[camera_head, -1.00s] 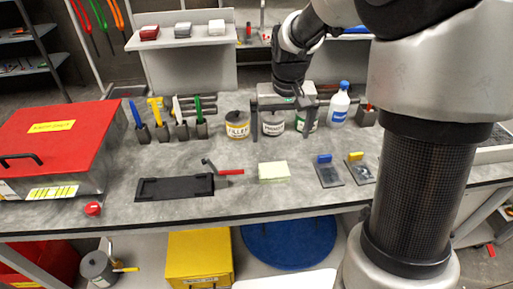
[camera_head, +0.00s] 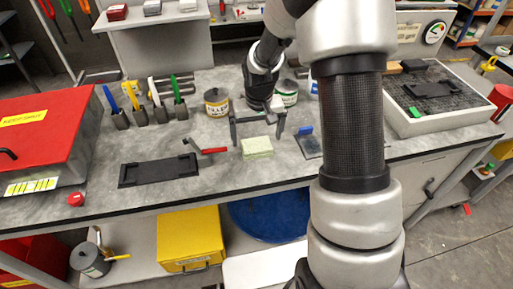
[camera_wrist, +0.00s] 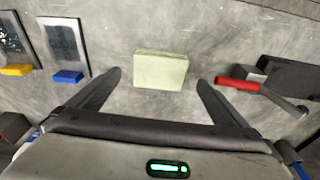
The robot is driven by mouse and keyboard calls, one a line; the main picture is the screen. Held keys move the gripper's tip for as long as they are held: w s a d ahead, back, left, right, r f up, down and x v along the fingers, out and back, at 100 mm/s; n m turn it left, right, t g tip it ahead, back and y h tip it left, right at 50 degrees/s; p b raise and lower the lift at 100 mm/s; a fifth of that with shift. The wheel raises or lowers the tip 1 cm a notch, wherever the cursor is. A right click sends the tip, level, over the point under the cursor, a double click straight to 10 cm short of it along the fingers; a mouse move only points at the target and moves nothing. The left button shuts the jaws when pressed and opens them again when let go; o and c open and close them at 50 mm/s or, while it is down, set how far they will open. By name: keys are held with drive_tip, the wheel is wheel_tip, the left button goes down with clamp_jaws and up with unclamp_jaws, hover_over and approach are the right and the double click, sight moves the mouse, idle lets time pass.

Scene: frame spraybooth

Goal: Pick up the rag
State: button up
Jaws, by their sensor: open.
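The rag is a pale green folded block (camera_head: 257,147) lying flat on the grey workbench (camera_head: 215,175), near its front middle. It also shows in the wrist view (camera_wrist: 160,70), where it sits beyond my fingertips and roughly centred between them. My gripper (camera_head: 257,130) is open and empty, with its two fingers spread wider than the rag. In the head view it hangs just behind and above the rag. In the wrist view both fingers (camera_wrist: 160,82) point towards the rag without touching it.
A red-handled tool (camera_head: 205,148) and a black tray (camera_head: 158,170) lie left of the rag. A blue-handled scraper (camera_head: 308,143) lies close on its right. Cans, including a filler can (camera_head: 216,102), stand behind. A red-lidded box (camera_head: 45,130) fills the left end.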

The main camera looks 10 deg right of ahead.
sight(257, 145)
drive_tip(key=f, duration=0.4)
drive_tip(key=shift+w+f, duration=0.35)
drive_tip(key=c, duration=1.1)
wheel_tip(257, 145, up, 10)
drive_tip(key=shift+r, duration=0.1)
